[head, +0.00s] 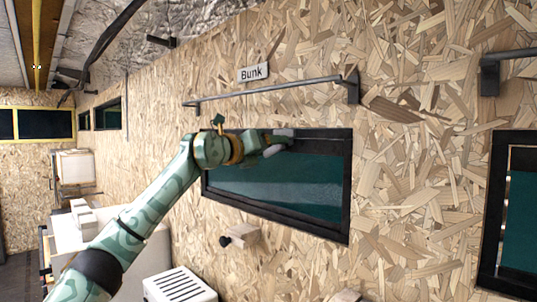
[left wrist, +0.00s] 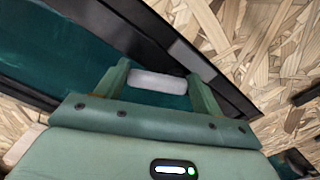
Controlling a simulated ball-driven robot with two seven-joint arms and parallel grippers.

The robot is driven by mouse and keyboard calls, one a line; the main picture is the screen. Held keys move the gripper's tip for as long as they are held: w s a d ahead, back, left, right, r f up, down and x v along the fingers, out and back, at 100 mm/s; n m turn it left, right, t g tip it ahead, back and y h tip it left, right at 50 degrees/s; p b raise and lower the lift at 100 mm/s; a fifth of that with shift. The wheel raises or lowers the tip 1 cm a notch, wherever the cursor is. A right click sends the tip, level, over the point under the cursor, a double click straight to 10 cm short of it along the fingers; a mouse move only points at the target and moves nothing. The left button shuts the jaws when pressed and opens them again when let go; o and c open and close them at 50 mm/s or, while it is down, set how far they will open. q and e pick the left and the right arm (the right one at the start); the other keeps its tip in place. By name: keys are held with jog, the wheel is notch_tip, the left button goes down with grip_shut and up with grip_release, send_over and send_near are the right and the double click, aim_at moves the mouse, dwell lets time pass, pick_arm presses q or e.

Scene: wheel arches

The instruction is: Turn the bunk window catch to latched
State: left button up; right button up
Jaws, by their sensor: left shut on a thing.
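The bunk window (head: 290,185) is a dark-framed teal pane in the chipboard wall, below a sign reading Bunk (head: 253,73). The window catch (left wrist: 158,82) is a pale grey, rounded bar near the window's upper frame. In the left wrist view it lies across between the two green fingers. My left gripper (head: 277,141) reaches in from the left and is shut on the catch; in the head view the gripper hides part of it. The catch's mounting and any latch marks are hidden. My right gripper is not in view.
A dark rail (head: 275,92) runs along the wall above the window. A wooden block with a black knob (head: 240,236) sticks out below it. A white slatted box (head: 180,285) is at the bottom. Another dark-framed window (head: 495,215) is at the right.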

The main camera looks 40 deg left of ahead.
pick_arm(q)
jog(key=n, duration=0.1)
jog(key=f+n+b, duration=0.1)
jog(key=n, duration=0.1)
jog(key=shift+b, duration=0.3)
jog(key=n+b, duration=0.1)
jog(key=n, duration=0.2)
jog(key=shift+d+f+n+b, duration=0.2)
jog(key=shift+f+n+b, duration=0.1)
jog(key=shift+b, duration=0.05)
jog(key=n, duration=0.1)
jog(key=n+b, duration=0.1)
jog(key=n, duration=0.1)
jog(key=shift+d+f, duration=0.25)
jog(key=shift+d, duration=0.05)
jog(key=shift+d+f+n+b, duration=0.15)
jog(key=shift+n+b, duration=0.2)
jog(key=shift+n, duration=0.45)
jog(key=shift+d+n+b, duration=0.15)
jog(key=shift+n+b, duration=0.15)
jog(key=shift+n, duration=0.5)
jog(key=o, duration=1)
jog(key=shift+c, duration=0.2)
jog(key=shift+s, duration=0.1)
